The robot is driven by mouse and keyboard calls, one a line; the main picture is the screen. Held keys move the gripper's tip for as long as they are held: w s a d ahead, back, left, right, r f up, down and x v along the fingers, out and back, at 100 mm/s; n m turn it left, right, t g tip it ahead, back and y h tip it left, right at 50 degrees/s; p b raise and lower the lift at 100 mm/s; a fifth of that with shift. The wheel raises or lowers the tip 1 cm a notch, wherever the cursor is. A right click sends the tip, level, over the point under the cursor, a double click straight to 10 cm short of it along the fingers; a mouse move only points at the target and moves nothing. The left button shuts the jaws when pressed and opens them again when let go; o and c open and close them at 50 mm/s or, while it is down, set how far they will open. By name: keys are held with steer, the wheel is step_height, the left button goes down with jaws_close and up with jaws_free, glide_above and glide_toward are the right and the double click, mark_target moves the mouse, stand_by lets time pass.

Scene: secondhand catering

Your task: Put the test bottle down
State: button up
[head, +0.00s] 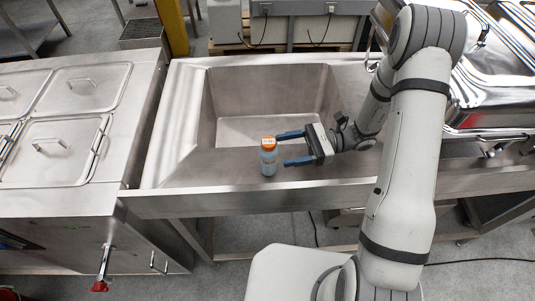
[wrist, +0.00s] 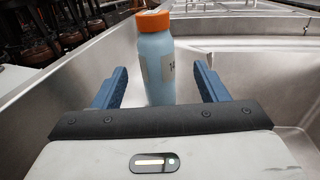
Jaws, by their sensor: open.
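The test bottle (head: 268,160) is pale blue with an orange cap and a light label. It stands upright on the steel front ledge of the sink (head: 172,150) in the head view. My gripper (head: 281,148) is open, just right of the bottle, its two blue fingers pointing left towards it. In the wrist view the bottle (wrist: 157,66) is upright, just beyond and between the open fingertips (wrist: 162,75), with a gap on each side. Its base is hidden behind my gripper's body in that view.
The sink basin (head: 262,95) lies behind the bottle. A counter with lidded steel pans (head: 60,148) stands to the left. Shiny steel chafing dishes (head: 490,85) are at the right, beyond my arm. The ledge's front edge (head: 230,203) is close to the bottle.

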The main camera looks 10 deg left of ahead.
mark_target(275, 152)
steer(key=p+x, duration=0.1)
steer(key=x, duration=0.3)
steer(key=shift+s, duration=0.25)
steer(key=shift+c, duration=0.4)
steer(key=c, duration=1.2)
steer(key=shift+r, duration=0.1)
